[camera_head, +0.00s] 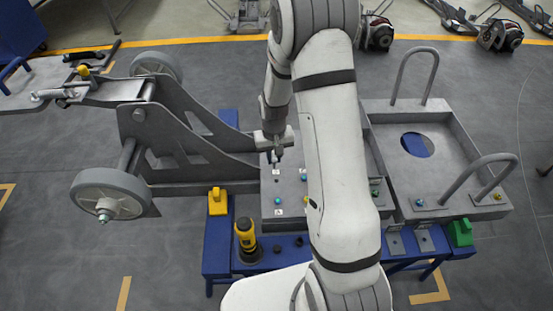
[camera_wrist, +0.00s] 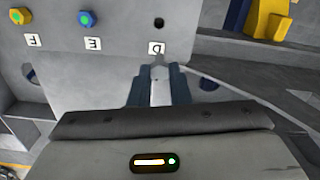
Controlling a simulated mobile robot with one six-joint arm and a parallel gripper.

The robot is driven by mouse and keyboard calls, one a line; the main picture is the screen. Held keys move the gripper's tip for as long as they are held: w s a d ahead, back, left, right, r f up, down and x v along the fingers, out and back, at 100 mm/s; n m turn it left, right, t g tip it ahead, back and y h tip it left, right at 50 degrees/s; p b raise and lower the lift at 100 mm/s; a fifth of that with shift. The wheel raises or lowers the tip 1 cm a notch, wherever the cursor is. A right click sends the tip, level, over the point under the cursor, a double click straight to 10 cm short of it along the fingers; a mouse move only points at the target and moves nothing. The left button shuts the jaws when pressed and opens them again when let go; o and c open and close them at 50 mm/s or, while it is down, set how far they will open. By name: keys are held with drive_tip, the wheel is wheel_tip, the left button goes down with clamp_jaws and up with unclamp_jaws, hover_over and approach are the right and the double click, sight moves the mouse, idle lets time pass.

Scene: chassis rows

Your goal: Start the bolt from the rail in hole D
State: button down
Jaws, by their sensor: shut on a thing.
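In the wrist view my gripper (camera_wrist: 160,76) is shut on a grey bolt (camera_wrist: 160,62), whose end shows between the two fingertips. The dark open hole D (camera_wrist: 159,22) lies ahead of the fingertips in the grey plate, with the D label (camera_wrist: 156,48) between it and the bolt. The bolt is apart from the hole in this view; its height above the plate is hard to tell. In the head view my gripper (camera_head: 274,156) is over the left part of the grey plate (camera_head: 268,203). The bolt is too small to make out there. The rail cannot be picked out.
A blue-headed bolt (camera_wrist: 87,18) sits above label E, and a green-centred bolt (camera_wrist: 18,15) above label F. A grey tray with tall handles (camera_head: 460,150) stands at right. A wheeled grey frame (camera_head: 180,140) is at left. A yellow-black tool (camera_head: 247,240) stands on the blue bench.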

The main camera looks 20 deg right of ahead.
sight(276, 163)
drive_tip(key=s+p, duration=0.1)
drive_tip(key=s+r+m+p, duration=0.1)
drive_tip(key=s+r+p, duration=0.1)
drive_tip(key=shift+s+a+m+p, duration=0.1)
drive_tip(key=shift+s+m+p, duration=0.2)
drive_tip(key=shift+m, duration=0.1)
drive_tip(key=shift+s+f, duration=0.1)
drive_tip(key=shift+f, duration=0.25)
wheel_tip(276, 163, down, 3)
drive_tip(key=shift+f+b, duration=0.1)
drive_tip(key=shift+b, duration=1.15)
drive_tip(key=n, duration=0.9)
drive_tip(key=n+p, duration=0.1)
drive_tip(key=n, duration=0.4)
drive_tip(key=shift+a+r+n, duration=0.15)
drive_tip(key=shift+r+n, duration=0.15)
drive_tip(key=shift+r, duration=0.05)
drive_tip(key=shift+f+b, duration=1.1)
drive_tip(key=shift+b, duration=0.1)
